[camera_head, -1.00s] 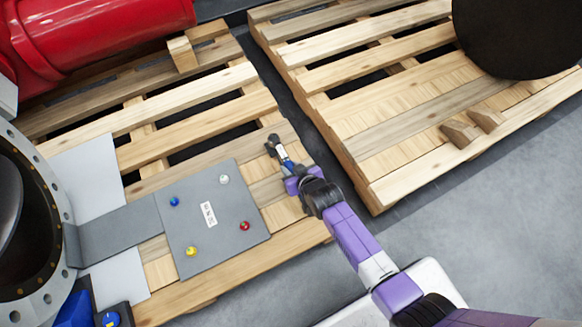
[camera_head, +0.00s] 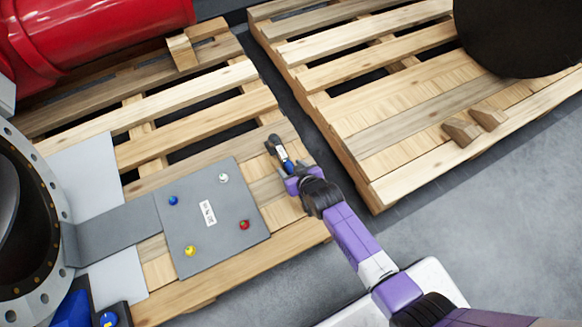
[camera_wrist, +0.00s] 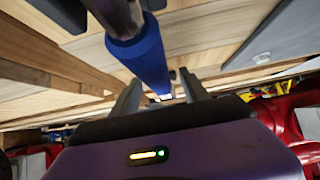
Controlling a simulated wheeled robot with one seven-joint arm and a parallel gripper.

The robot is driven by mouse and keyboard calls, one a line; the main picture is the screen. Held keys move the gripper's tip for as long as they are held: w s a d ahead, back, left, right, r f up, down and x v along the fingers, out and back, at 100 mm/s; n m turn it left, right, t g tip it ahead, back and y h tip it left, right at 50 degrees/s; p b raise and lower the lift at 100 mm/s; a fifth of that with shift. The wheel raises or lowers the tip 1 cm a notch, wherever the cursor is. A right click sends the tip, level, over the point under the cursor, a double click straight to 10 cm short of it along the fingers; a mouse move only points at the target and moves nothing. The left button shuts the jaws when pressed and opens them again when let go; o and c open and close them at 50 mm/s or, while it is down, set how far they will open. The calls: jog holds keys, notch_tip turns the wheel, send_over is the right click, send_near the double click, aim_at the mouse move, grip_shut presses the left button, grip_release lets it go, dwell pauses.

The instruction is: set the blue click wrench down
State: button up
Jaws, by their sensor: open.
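The blue click wrench (camera_head: 287,163) has a blue grip and a dark head end. In the head view it is small, at the right edge of the left pallet, just beyond my gripper (camera_head: 289,176). In the wrist view the blue grip (camera_wrist: 148,62) runs up and left from my open gripper (camera_wrist: 160,92), with its end near the gap between the two fingers. I cannot tell whether the fingers touch it or whether its whole length rests on the boards.
A grey plate (camera_head: 190,247) with several coloured knobs lies left of my gripper on the left pallet (camera_head: 220,88). A second pallet (camera_head: 370,130) stands to the right across a narrow gap. A red cylinder (camera_head: 110,30) and a flanged ring (camera_head: 55,190) are at left.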

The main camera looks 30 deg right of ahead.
jog(key=p+v, duration=0.3)
jog(key=v, duration=0.3)
jog(key=shift+s+r+p, duration=0.1)
jog(key=shift+r+p, duration=0.15)
jog(key=shift+p, duration=0.15)
jog(key=shift+s+r, duration=0.4)
jog(key=shift+s, duration=0.2)
jog(key=shift+w+r, duration=0.3)
jog(key=shift+t, duration=0.8)
jog(key=r, duration=0.1)
jog(key=w+r, duration=0.1)
jog(key=r, duration=0.1)
jog(key=w+r, duration=0.1)
jog(key=shift+d+r, duration=0.1)
jog(key=shift+r, duration=0.05)
jog(key=s+r+t+p, duration=0.2)
jog(key=s+r+t, duration=0.1)
jog(key=s+r, duration=2.8)
notch_tip(320, 180, up, 29)
jog(key=p, duration=2.9)
jog(key=shift+s+f, duration=0.15)
jog(key=shift+f, duration=0.1)
